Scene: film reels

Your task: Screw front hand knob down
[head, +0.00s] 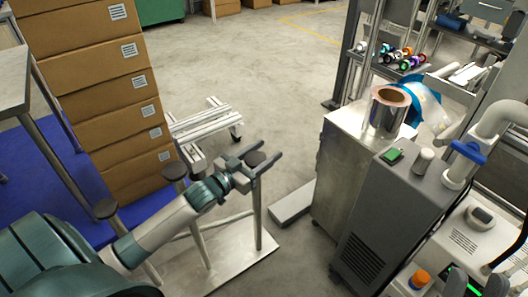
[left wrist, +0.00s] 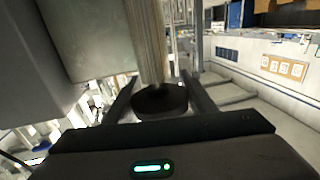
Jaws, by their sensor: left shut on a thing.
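A dark round hand knob (head: 255,158) sits at the top of an upright metal post of a low stand (head: 225,262). My left gripper (head: 260,160) is at this knob, with one finger on each side, and is shut on it. In the left wrist view the dark knob (left wrist: 160,101) lies between both fingers, with the pale post running away from it.
Stacked cardboard boxes (head: 110,100) stand at the left on a blue base. A grey cabinet (head: 385,225) and a steel cabinet (head: 340,170) with a metal-wrapped roll (head: 386,115) stand at the right. Open concrete floor (head: 250,65) lies behind the left gripper.

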